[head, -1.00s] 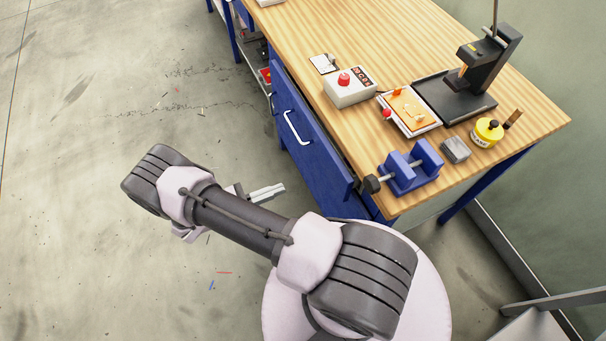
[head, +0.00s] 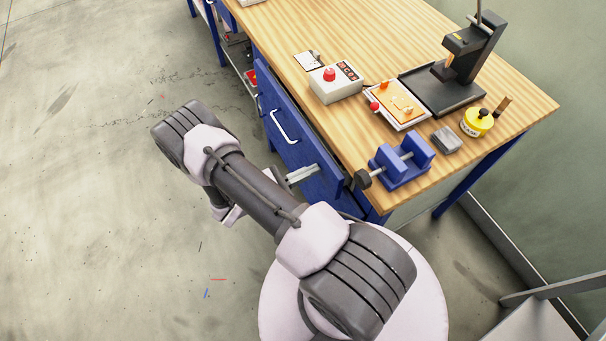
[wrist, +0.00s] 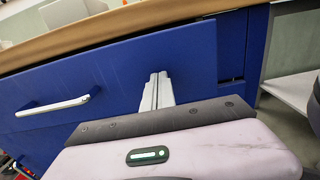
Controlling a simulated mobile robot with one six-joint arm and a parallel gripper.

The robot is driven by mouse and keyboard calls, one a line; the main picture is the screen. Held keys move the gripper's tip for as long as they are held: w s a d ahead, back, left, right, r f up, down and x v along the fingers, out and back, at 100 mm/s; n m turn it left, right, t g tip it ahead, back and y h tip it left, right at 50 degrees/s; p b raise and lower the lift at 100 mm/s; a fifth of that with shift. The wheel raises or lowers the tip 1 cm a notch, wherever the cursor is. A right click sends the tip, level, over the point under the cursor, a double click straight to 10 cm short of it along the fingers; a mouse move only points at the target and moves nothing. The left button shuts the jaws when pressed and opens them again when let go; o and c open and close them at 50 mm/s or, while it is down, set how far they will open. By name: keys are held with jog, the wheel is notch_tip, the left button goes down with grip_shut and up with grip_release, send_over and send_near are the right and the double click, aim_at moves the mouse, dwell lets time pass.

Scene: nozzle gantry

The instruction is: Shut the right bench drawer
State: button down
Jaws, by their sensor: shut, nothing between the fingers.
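The right bench drawer has a blue front (head: 301,142) with a white bar handle (head: 284,126), under the wooden bench top. Its front stands out a little from the bench, with a dark gap along its top edge. In the wrist view the drawer front (wrist: 120,72) fills the middle, with its handle (wrist: 52,106) at the left. My gripper (head: 309,170) is shut and empty, its fingers pointing at the drawer front to the right of the handle. In the wrist view the fingertips (wrist: 159,77) are at or very near the front; I cannot tell whether they touch.
The bench top (head: 330,45) holds a control box with a red button (head: 336,82), an orange-plated fixture (head: 398,105), a black press (head: 462,65), a blue vise (head: 402,162) and a yellow tin (head: 477,121). The floor (head: 90,190) at left is clear.

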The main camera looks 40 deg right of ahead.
aim_at(322, 165)
jog(key=shift+x, duration=2.05)
jog(key=shift+r, duration=0.1)
